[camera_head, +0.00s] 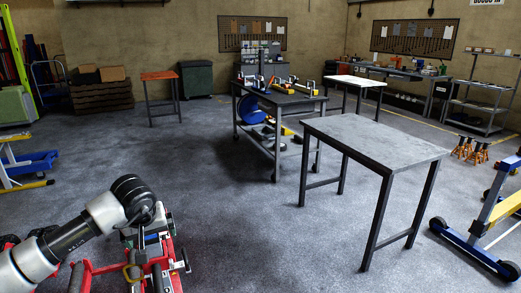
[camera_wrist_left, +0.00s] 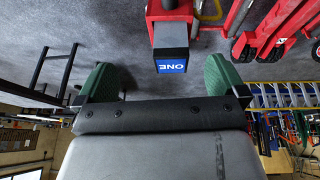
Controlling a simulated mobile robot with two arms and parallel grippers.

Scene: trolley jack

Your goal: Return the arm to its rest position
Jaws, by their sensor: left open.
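My left arm (camera_head: 60,250) comes in from the lower left in the head view and bends down at a dark wrist joint. My left gripper (camera_head: 148,238) is below that joint, just over the red trolley jack (camera_head: 165,255), and is partly hidden. In the left wrist view the gripper (camera_wrist_left: 160,80) is open, with two green finger pads wide apart. A dark block with a blue label (camera_wrist_left: 171,50) on a red part shows beyond and between the fingers; nothing is gripped. My right gripper is not in view.
A grey-topped table (camera_head: 375,143) stands right of centre, with a dark workbench (camera_head: 285,98) behind it. A blue and yellow hoist (camera_head: 490,220) is at the right edge and a similar one (camera_head: 30,165) at the left. The middle floor is clear.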

